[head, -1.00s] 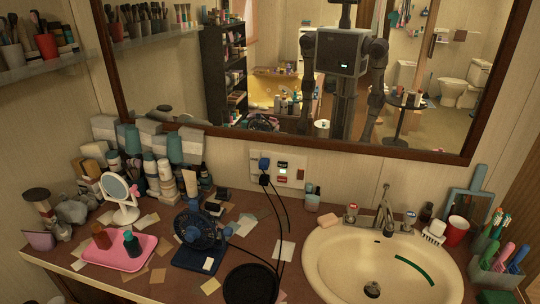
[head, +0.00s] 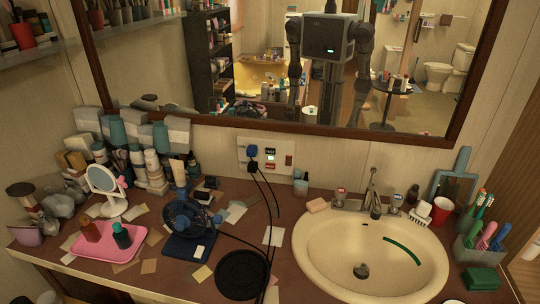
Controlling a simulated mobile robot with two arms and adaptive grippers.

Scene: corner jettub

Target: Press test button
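A wall outlet plate (head: 265,154) is on the wall just below the mirror, above the back of the counter. It has a black button (head: 270,151) above a red button (head: 270,165) at its centre; their lettering is too small to read. A blue plug (head: 252,153) sits in its left side with dark cords hanging down, and a brown-red square (head: 289,160) is at its right. Neither of my grippers shows directly. The mirror shows my body and arms, but the gripper fingers cannot be made out there.
A sink (head: 330,250) fills the counter's right side, with a faucet (head: 374,195) behind it. A blue fan (head: 186,222), a round black object (head: 242,274) and loose cords lie in front of the outlet. A pink tray (head: 75,245) and bottles crowd the left.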

